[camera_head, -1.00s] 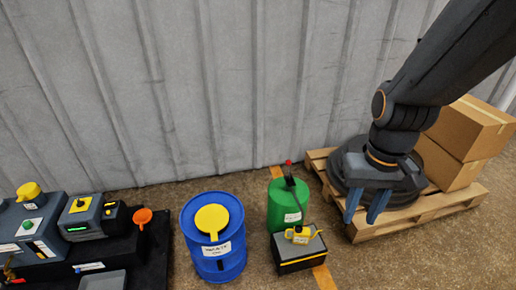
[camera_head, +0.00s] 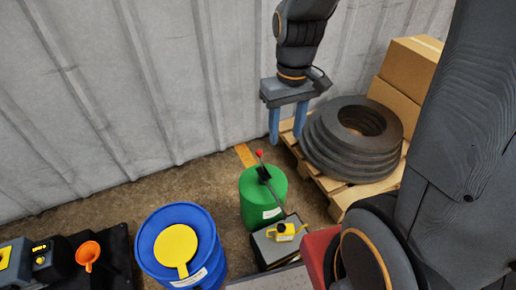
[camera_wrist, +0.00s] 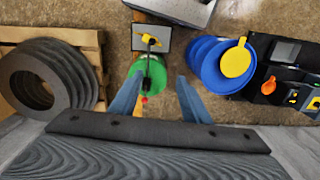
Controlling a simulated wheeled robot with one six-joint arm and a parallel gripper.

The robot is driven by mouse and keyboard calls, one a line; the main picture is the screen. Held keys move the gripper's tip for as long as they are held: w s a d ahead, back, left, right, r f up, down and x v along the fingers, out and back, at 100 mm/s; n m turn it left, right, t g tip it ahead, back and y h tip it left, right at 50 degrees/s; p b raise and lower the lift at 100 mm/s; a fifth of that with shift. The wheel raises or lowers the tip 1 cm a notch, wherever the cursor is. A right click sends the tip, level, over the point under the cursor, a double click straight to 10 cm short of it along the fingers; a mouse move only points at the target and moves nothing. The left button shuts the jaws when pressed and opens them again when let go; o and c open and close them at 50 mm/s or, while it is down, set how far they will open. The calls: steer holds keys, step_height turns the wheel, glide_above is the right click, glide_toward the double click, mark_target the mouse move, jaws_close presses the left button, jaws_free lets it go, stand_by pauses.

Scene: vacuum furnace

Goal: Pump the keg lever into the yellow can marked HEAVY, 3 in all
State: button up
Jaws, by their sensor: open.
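The green keg (camera_head: 262,199) stands on the floor near the wall, with a dark pump lever (camera_head: 269,181) tipped by a red knob (camera_head: 259,153). My gripper (camera_head: 288,132) is open and empty, above and slightly right of the keg. In the wrist view, the keg (camera_wrist: 151,79) and red knob (camera_wrist: 144,100) show between the open blue fingers, beyond the tips. No contact with the lever is seen.
A pallet (camera_head: 335,195) with stacked black rings (camera_head: 340,165) and cardboard boxes (camera_head: 412,58) is at right. An orange funnel (camera_head: 88,252) is at lower left. The corrugated wall is close behind.

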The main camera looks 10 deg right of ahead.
steer(key=w+f+n+b, duration=0.4)
steer(key=w+f+b, duration=0.3)
steer(key=w+f, duration=0.65)
steer(key=n+b, duration=0.4)
steer(key=b, duration=0.2)
glide_above(259, 151)
steer(key=shift+g+y, duration=0.3)
steer(key=f, duration=0.8)
steer(key=w+f, duration=0.1)
steer(key=f, duration=0.3)
steer(key=shift+d, duration=0.4)
steer(key=f, duration=0.7)
steer(key=shift+s+a+f, duration=0.3)
steer(key=shift+s+a, duration=0.05)
steer(key=shift+s, duration=0.05)
jaws_close()
